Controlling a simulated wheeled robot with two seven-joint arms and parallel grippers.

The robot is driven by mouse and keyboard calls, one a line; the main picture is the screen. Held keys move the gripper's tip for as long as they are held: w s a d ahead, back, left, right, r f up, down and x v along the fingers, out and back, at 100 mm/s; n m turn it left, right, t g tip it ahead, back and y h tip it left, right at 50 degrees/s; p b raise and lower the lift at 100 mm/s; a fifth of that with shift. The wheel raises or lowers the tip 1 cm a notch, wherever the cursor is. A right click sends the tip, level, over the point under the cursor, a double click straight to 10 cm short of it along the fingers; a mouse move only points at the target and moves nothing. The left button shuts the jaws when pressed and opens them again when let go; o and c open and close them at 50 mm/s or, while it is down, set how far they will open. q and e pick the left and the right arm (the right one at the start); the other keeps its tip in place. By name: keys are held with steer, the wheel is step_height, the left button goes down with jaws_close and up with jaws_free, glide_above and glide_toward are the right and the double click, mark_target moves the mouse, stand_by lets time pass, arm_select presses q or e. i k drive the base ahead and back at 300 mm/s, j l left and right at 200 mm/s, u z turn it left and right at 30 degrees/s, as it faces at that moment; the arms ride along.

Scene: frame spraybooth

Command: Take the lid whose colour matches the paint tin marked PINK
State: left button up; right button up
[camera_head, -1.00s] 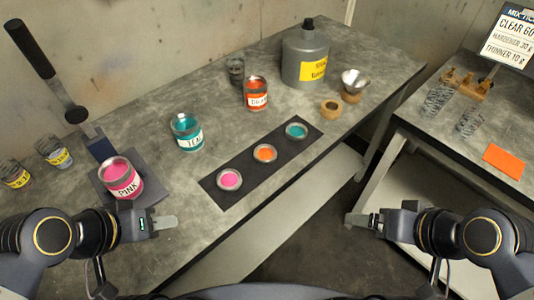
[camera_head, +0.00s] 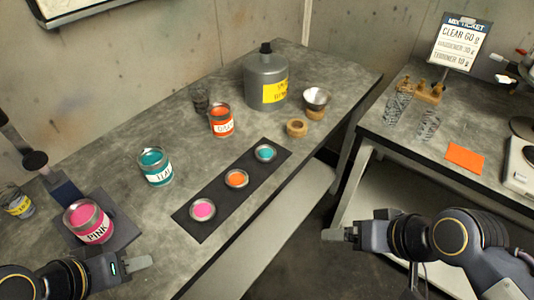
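The paint tin marked PINK (camera_head: 92,223) stands upright on a dark square plate at the lower left. A pink lid (camera_head: 203,210), an orange lid (camera_head: 236,178) and a teal lid (camera_head: 265,153) lie in a row on a black mat (camera_head: 211,226). My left gripper (camera_head: 138,262) is at the bottom left, below the PINK tin and apart from the pink lid; its fingers overlap in this view. My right gripper (camera_head: 333,234) is over the gap between the tables, away from all lids; its finger gap is not clear.
A TEAL tin (camera_head: 155,167) and an orange tin (camera_head: 221,121) stand behind the mat. A grey canister (camera_head: 265,83), a metal bowl (camera_head: 316,97) and a wooden ring (camera_head: 297,128) are farther back. A right-hand table holds glass cups and an orange card (camera_head: 464,157).

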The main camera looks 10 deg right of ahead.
mark_target(202, 211)
steer(key=i+l, duration=0.3)
steer(key=l, duration=0.15)
steer(key=u, duration=0.5)
steer(key=l+u, duration=0.15)
steer(key=u, duration=0.35)
steer(key=l+u, duration=0.15)
steer(key=u, duration=0.3)
steer(key=l+u, duration=0.1)
steer(key=u, duration=0.4)
